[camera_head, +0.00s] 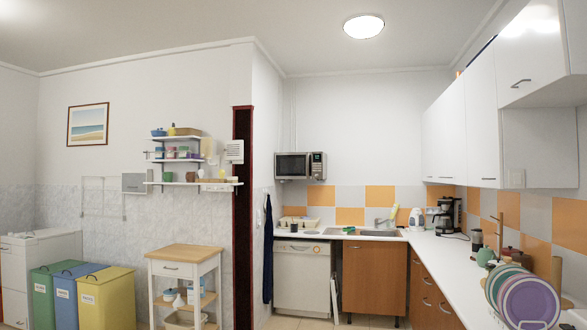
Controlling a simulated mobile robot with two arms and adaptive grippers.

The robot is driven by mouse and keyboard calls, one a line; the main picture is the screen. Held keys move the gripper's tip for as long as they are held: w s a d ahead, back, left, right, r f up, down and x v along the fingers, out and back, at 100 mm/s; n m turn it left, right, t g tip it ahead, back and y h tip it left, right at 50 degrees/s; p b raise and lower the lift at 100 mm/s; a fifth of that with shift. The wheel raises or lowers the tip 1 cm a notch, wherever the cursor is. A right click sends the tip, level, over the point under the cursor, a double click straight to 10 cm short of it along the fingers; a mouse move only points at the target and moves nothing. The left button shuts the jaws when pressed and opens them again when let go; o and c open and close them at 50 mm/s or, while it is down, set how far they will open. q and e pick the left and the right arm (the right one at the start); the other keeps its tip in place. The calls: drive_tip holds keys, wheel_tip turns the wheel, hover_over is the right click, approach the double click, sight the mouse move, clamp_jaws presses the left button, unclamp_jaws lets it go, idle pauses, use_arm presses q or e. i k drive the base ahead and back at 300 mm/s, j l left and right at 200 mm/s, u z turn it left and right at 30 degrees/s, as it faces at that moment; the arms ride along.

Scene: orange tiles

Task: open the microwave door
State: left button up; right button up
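The microwave (300,166) is silver with a dark door window. It is mounted on the back wall above the left end of the counter, left of the orange tiles' middle. Its door (292,166) looks shut, and a control panel (317,165) is on its right side. It is small and far off in the head view. Neither of my grippers shows in this view.
A white counter (424,246) with a sink (374,233) runs along the back and right. A dish rack of plates (528,303) stands near right. A wooden-topped cart (185,254) and coloured bins (107,296) stand left. Some floor shows before the dishwasher (302,279).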

sight(293, 166)
drive_tip(key=i+z, duration=0.25)
drive_tip(key=i, duration=5.9)
drive_tip(key=i+l, duration=0.05)
drive_tip(key=l, duration=0.05)
